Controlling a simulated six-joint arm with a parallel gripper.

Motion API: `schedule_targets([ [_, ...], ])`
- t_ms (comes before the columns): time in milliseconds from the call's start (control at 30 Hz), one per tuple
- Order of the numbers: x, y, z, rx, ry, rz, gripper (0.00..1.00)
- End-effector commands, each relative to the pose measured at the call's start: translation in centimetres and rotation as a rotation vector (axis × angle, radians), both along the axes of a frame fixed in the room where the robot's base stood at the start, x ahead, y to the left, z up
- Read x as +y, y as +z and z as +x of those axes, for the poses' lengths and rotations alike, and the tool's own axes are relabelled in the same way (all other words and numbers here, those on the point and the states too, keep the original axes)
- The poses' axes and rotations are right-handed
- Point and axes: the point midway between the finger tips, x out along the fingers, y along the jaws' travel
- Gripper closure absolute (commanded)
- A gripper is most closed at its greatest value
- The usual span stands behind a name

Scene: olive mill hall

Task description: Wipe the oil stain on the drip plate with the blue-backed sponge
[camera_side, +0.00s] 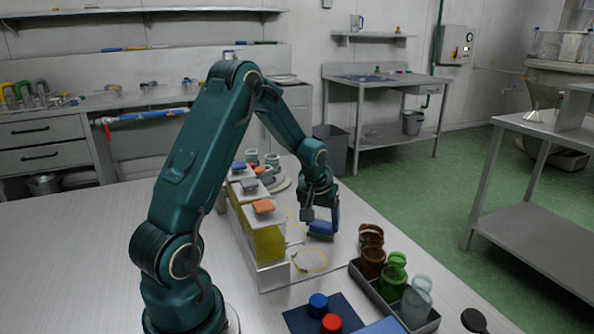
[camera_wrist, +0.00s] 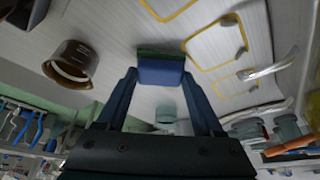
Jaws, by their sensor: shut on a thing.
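My gripper (camera_side: 321,218) points down over the bench and is shut on the blue-backed sponge (camera_side: 320,230). In the wrist view the sponge (camera_wrist: 160,72) sits between the fingertips, blue side towards me, with a green edge beyond. The sponge is at or just above the bench surface; I cannot tell whether it touches. I cannot clearly pick out the drip plate, and no oil stain is visible.
Clear containers, one with yellow contents (camera_side: 268,243), stand in a row left of the sponge. A dark tray (camera_side: 369,287) at right holds brown, green and clear jars. In front, a dark blue mat (camera_side: 298,319) bears a blue (camera_side: 318,305) and a red cap (camera_side: 332,323).

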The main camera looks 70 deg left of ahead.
Motion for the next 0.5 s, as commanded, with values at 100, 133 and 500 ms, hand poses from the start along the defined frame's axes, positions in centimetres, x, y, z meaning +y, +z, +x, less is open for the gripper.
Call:
schedule_targets([
  [100, -1.2, 0.0, 0.0, 0.003, -0.005, -0.001, 0.92],
  [133, -1.5, 0.0, 0.0, 0.003, -0.003, -0.001, 0.92],
  [500, -0.6, -0.1, -0.1, 0.003, 0.005, -0.001, 0.92],
])
